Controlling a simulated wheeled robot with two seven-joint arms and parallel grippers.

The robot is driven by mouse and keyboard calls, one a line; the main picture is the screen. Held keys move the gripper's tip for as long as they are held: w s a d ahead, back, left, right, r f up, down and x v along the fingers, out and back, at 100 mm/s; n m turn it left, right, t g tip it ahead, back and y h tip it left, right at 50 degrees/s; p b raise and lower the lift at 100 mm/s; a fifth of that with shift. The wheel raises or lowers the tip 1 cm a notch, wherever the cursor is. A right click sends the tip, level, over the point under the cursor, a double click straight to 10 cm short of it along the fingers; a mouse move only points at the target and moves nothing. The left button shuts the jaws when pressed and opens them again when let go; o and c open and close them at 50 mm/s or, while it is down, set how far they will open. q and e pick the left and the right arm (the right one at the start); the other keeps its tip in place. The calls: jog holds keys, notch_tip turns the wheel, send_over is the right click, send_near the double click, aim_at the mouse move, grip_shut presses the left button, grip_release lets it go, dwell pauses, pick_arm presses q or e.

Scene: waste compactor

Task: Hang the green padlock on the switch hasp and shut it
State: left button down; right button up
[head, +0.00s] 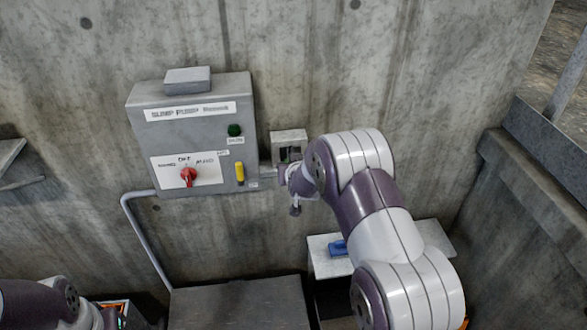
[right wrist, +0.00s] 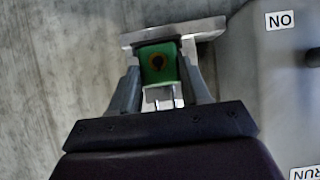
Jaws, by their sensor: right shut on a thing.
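The green padlock (right wrist: 158,63) sits between the fingers of my right gripper (right wrist: 160,82), which is shut on it. Its dark keyhole faces the wrist camera, and its pale shackle shows at the lower side in that view. In the head view, a bit of green shows at the small grey wall box (head: 288,136), where my right gripper (head: 285,175) is, partly hidden by my arm. The red rotary switch (head: 188,177) is on the grey control box (head: 193,128), left of my right gripper. I cannot make out its hasp.
The control box carries a green lamp (head: 234,130) and a yellow part (head: 240,172). A conduit (head: 140,240) runs down from its left side. A blue object (head: 338,248) lies on a pale ledge (head: 321,262) below. A dark tabletop (head: 238,305) is in front.

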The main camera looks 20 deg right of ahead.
jog(key=shift+w+d, duration=0.15)
jog(key=shift+w, duration=0.5)
jog(key=shift+f+b, duration=0.2)
jog(key=shift+b, duration=0.2)
jog(key=o, duration=1)
jog(key=shift+c, duration=0.3)
jog(key=shift+s, duration=0.1)
jog(key=p+v, duration=0.3)
jog(key=v, duration=0.4)
